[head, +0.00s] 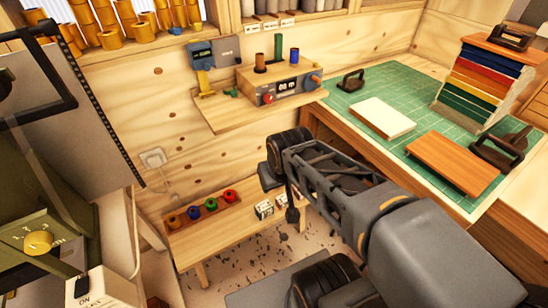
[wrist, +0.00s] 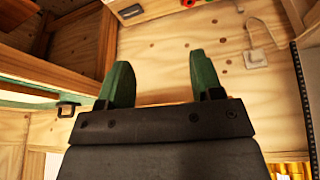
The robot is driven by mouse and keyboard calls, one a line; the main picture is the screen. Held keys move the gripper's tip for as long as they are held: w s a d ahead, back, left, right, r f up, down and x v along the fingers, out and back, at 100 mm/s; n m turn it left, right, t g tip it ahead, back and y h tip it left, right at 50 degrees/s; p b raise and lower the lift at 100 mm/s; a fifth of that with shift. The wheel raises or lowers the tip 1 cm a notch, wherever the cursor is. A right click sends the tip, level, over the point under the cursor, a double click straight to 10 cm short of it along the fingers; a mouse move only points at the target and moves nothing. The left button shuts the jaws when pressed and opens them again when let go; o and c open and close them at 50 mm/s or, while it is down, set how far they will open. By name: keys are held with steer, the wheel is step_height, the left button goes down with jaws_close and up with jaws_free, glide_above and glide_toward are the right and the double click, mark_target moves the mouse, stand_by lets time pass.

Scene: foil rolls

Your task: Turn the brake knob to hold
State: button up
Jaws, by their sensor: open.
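A round yellow knob (head: 38,242) sits on a sloped plate with small dial marks, on an olive-green machine (head: 50,200) at the left edge of the head view. The marks are too small to read, so I cannot tell its setting. My gripper (wrist: 160,78) shows in the wrist view with two green fingers spread apart and nothing between them. It faces the wooden wall. In the head view my arm reaches in from the lower right, well to the right of the yellow knob; the fingers are not clearly visible there. The knob is not in the wrist view.
A white box with a dark switch (head: 97,290) stands near the machine. A low bench (head: 215,235) holds coloured spools. A wall shelf carries a control box (head: 290,88) with a red knob. A green cutting mat (head: 385,85) covers the right-hand table. A wall socket (head: 153,158) has a cord.

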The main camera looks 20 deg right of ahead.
steer(key=w+d+f+m+t+h+b, duration=0.1)
steer(key=w+d+f+t+h+b, duration=0.2)
steer(key=d, duration=0.7)
steer(key=w+d+f+m+t+h, duration=0.1)
steer(key=w+d+f+h, duration=0.2)
steer(key=d, duration=0.6)
steer(key=n+t+y, duration=0.6)
steer(key=t+y, duration=0.3)
steer(key=t, duration=0.1)
glide_toward(270, 100)
steer(key=w, duration=0.6)
steer(key=w+a, duration=0.1)
steer(key=w, duration=0.2)
steer(key=shift+a+r+p, duration=0.1)
steer(key=shift+p, duration=0.25)
steer(key=c, duration=0.9)
